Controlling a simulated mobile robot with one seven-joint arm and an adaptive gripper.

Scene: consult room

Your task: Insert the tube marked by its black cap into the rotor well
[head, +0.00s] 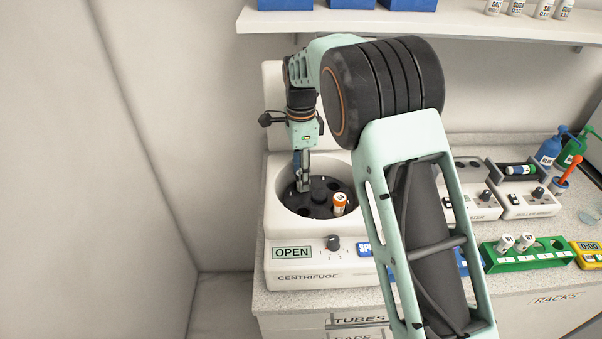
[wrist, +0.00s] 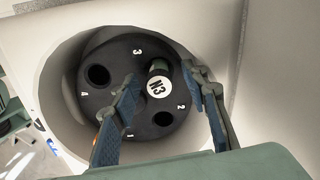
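In the head view my gripper (head: 303,187) points down into the centrifuge bowl, its tips at the left part of the dark rotor (head: 312,205). In the wrist view its fingertips (wrist: 161,78) stand on either side of a round white label marked N3 (wrist: 157,87), apparently the top of the black-capped tube. Its dark edge merges with the rotor (wrist: 132,145), so contact with the fingers is unclear. A greenish patch shows just above the label, by well number 3. Open dark wells show near 4 (wrist: 97,75) and 2 (wrist: 163,118). How deep the tube sits is hidden.
An orange-capped tube (head: 339,204) stands in the rotor's front right. The centrifuge (head: 280,238) has its lid up, and its bowl wall surrounds my gripper closely. A green rack (head: 520,259) with white-capped tubes stands on the right. A shelf (head: 420,22) hangs above.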

